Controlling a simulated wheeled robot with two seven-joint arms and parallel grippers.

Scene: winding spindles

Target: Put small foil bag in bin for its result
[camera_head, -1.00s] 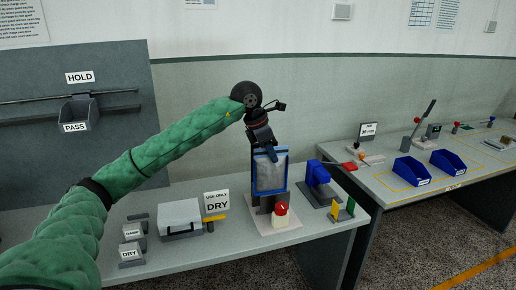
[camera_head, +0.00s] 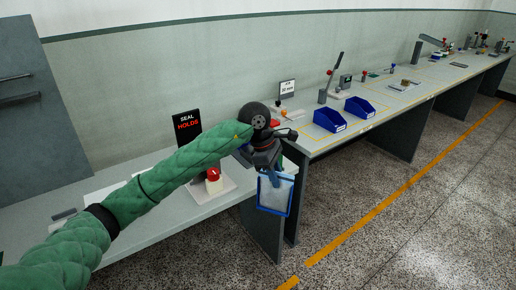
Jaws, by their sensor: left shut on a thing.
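My left gripper (camera_head: 270,168) is shut on the top edge of the small foil bag (camera_head: 275,194). The bag is silvery with a blue border and hangs upright over the floor, just off the front edge of the near bench. Two blue bins stand on the bench to the right: a nearer one (camera_head: 329,121) and a farther one (camera_head: 360,107). Their labels are too small to read. A black display (camera_head: 187,124) on the near bench reads "SEAL HOLDS". My right gripper is not in view.
A red button on a pale base (camera_head: 214,183) stands on the near bench, partly behind my left arm. A small sign (camera_head: 287,88) and a lever device (camera_head: 334,76) stand behind the bins. The floor (camera_head: 400,210) in front is clear, with a yellow line.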

